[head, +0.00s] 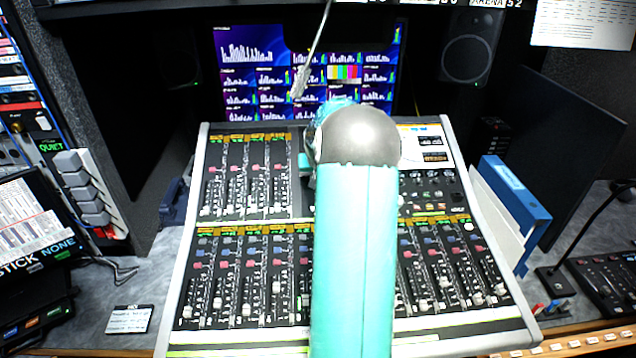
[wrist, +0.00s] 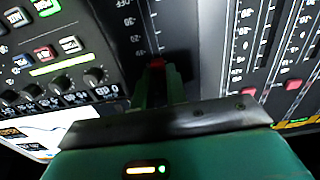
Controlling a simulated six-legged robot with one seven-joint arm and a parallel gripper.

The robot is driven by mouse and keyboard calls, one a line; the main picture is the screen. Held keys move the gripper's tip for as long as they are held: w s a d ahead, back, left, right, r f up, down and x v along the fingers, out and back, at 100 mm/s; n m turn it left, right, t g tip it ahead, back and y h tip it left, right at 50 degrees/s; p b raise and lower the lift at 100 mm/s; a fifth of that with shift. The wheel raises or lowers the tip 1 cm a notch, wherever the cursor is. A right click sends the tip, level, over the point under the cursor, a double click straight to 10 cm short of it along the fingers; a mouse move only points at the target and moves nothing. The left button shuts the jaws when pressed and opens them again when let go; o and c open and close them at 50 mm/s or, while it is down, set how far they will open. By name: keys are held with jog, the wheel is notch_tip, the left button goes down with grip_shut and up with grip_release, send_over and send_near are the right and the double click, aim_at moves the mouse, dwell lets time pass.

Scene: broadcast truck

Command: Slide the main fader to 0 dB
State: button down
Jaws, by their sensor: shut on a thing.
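The mixing console (head: 180,290) fills the middle of the head view. My teal arm covers its centre and hides the main fader and my gripper there. In the wrist view my gripper (wrist: 158,88) has its two green fingers close together on a red fader cap (wrist: 157,63), at the main fader's slot. Only the cap's far edge shows above the fingertips. Scale marks (wrist: 135,30) run down the left of the slot, with OFF near the top of the picture. The mark level with the cap is too dark to read.
Other fader strips (wrist: 270,50) lie right of my fingers in the wrist view, and knobs (wrist: 60,85) and lit buttons lie left. Behind the console stand a monitor (head: 250,60) and a speaker (head: 470,50). A blue binder (head: 515,195) stands at the right.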

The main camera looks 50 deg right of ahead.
jog(key=shift+s, duration=0.1)
jog(key=c, duration=1.4)
grip_release()
jog(key=shift+a, duration=0.1)
jog(key=v, duration=1.4)
jog(key=shift+f, duration=0.1)
